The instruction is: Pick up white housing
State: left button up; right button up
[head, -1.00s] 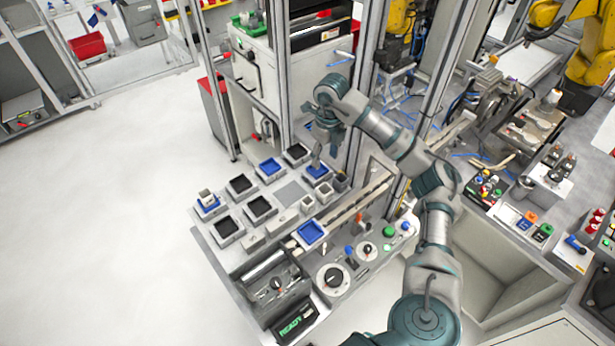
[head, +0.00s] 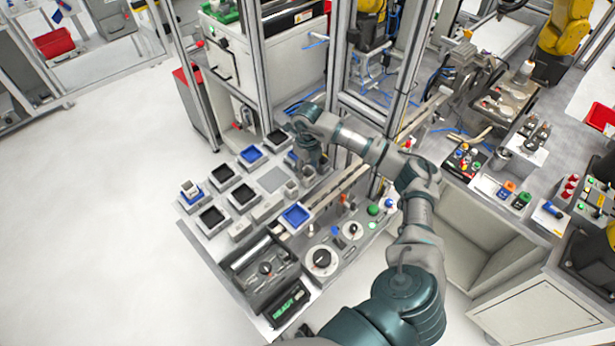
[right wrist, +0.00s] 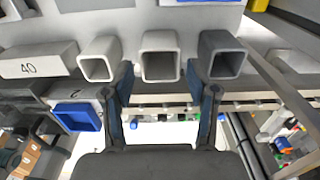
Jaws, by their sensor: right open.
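In the right wrist view three square hollow housings stand in a row: an off-white one (right wrist: 100,60) on the left, a white one (right wrist: 160,58) in the middle and a dark grey one (right wrist: 221,56) on the right. My right gripper (right wrist: 159,76) is open, with one finger on each side of the middle white housing; contact cannot be told. In the head view my right gripper (head: 310,163) is low over the right side of the bench and partly hides the row. Another light housing (head: 189,187) sits on a blue tray at the bench's left corner. My left gripper is not seen.
Black trays (head: 243,196) and blue trays (head: 295,215) lie around the housings on the bench. A block marked 40 (right wrist: 36,65) is beside the row. A dial panel (head: 322,260) is in front, and metal frame posts (head: 334,70) rise behind.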

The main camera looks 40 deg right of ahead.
aim_at(307, 173)
jog(key=shift+f, duration=1.6)
jog(key=c, duration=0.9)
